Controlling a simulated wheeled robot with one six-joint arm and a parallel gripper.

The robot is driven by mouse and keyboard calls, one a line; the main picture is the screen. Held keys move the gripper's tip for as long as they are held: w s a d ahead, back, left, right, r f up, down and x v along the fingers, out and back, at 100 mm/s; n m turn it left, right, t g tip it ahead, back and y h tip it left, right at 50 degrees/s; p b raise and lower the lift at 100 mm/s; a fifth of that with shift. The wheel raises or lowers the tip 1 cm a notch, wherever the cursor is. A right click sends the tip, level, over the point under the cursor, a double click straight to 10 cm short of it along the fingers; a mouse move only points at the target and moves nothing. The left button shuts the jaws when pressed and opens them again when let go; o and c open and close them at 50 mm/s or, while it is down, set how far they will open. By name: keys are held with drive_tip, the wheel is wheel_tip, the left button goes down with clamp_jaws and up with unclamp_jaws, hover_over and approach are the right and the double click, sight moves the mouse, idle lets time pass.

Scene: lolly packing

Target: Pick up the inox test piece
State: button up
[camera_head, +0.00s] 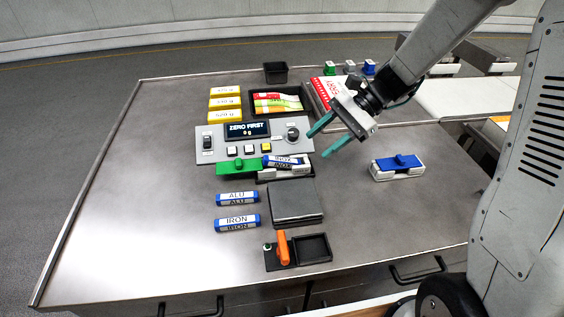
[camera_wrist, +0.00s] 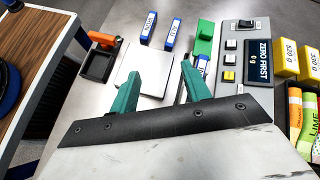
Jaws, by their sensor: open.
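The inox test piece (camera_head: 286,161) is a blue bar with a white label. It lies at the right of the green block (camera_head: 238,167), on top of a light-coloured rack. In the wrist view the inox piece (camera_wrist: 202,63) shows partly, next to my right finger. My gripper (camera_head: 317,145) has two teal fingers spread apart with nothing between them. It is above the table, to the right of the inox piece and apart from it. In the wrist view my gripper (camera_wrist: 161,70) is open over the bare grey plate (camera_wrist: 150,65).
The ALU piece (camera_head: 237,198) and IRON piece (camera_head: 237,222) lie left of the plate. The control panel (camera_head: 213,146) stands behind the inox piece. A blue-topped white block (camera_head: 398,168) is at right. An orange-handled black tray (camera_head: 313,248) is in front. The table's left side is clear.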

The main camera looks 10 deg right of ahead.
sight(285, 160)
drive_tip(key=w+f+m+y, duration=0.1)
drive_tip(key=w+f+m, duration=0.1)
drive_tip(key=f, duration=0.1)
drive_tip(key=w+f+m+t+y, duration=0.1)
drive_tip(key=w+f+m, duration=0.1)
drive_tip(key=w+f, duration=0.1)
drive_tip(key=w+f+m+t, duration=0.1)
drive_tip(key=w+f, duration=0.1)
drive_tip(key=f, duration=0.1)
drive_tip(key=shift+w+d+f+m+y, duration=0.1)
drive_tip(key=shift+w+d+m+y, duration=0.1)
drive_tip(key=shift+d+m+y, duration=0.2)
drive_tip(key=shift+w+a+f, duration=0.1)
drive_tip(key=shift+a+f, duration=0.15)
drive_tip(key=shift+a, duration=0.05)
drive_tip(key=x, duration=0.7)
drive_tip(key=shift+w+a, duration=0.15)
drive_tip(key=shift+w, duration=0.05)
clamp_jaws()
